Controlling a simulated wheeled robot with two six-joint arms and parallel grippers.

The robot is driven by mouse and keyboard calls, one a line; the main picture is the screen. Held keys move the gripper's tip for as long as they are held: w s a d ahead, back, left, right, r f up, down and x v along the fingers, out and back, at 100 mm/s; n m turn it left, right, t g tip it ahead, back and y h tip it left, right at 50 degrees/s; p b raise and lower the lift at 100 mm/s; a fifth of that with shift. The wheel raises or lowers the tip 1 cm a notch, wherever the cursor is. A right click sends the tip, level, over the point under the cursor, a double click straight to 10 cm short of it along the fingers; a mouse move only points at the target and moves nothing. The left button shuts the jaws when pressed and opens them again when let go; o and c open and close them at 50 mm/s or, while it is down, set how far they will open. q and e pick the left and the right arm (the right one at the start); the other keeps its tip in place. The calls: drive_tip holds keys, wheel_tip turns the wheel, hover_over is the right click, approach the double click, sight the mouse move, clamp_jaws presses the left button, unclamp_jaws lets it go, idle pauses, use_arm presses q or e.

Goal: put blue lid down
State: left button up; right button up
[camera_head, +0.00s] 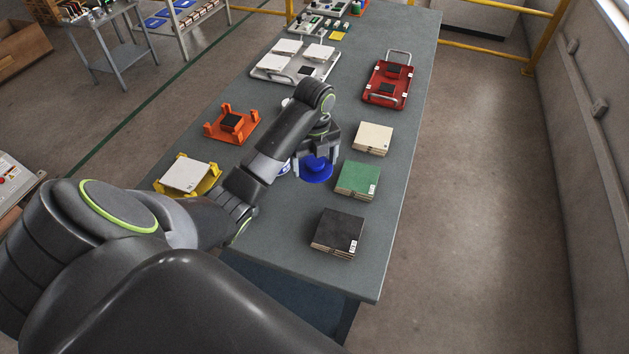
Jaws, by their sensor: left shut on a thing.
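The blue lid (316,171) is a round disc with a raised knob, near the middle of the grey table. My left gripper (315,158) reaches in from the left and is shut on the lid's knob from above. The lid looks level and is low over the table; I cannot tell whether it touches the surface. A white and blue object (284,168), partly hidden behind my gripper, shows just left of the lid. My right gripper is not in view.
Right of the lid are stacks of cream tiles (372,138), green tiles (357,179) and black tiles (338,231). Orange (215,130) and yellow (210,184) fixtures stand left. A red tray (388,84) and a white tray (272,75) lie farther back. The table's front middle is clear.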

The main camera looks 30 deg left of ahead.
sight(314, 161)
use_arm(q)
drive_tip(key=shift+f, duration=2.9)
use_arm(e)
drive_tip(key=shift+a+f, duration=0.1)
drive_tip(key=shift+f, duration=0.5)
use_arm(q)
drive_tip(key=shift+f, duration=0.1)
drive_tip(key=o, duration=0.9)
wheel_tip(314, 161, up, 5)
drive_tip(key=shift+w+r, duration=0.1)
wheel_tip(314, 161, up, 5)
drive_tip(key=p, duration=0.5)
drive_tip(key=shift+r, duration=0.15)
drive_tip(key=shift+r+p, duration=0.85)
drive_tip(key=shift+p, duration=0.15)
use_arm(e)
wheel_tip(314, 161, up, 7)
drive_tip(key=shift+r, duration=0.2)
